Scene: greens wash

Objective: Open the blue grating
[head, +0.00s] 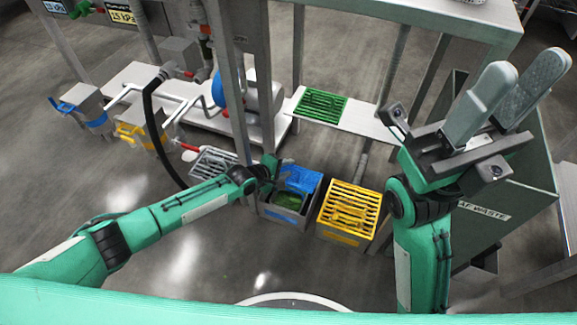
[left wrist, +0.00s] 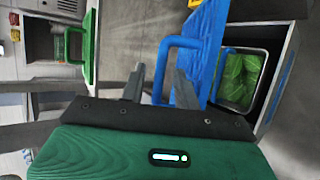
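The blue grating (head: 303,178) stands tilted up at the back of its grey crate (head: 289,214). Its crate's front is uncovered, with green leaves (head: 288,200) inside. In the left wrist view the blue grating (left wrist: 209,40) is seen nearly edge-on, with its blue handle (left wrist: 161,72) toward me. My left gripper (head: 277,170) is at the grating's left side. In the left wrist view the handle bar lies between its fingers (left wrist: 160,84), with gaps on both sides. My right gripper (head: 524,72) is raised at the right, open and empty.
A yellow grating (head: 350,207) covers the crate to the right; a grey grating (head: 213,164) is to the left. A green grating (head: 321,104) lies on the bench behind. A metal post stands just behind my left gripper. A grey-green waste bin (head: 500,190) stands at right.

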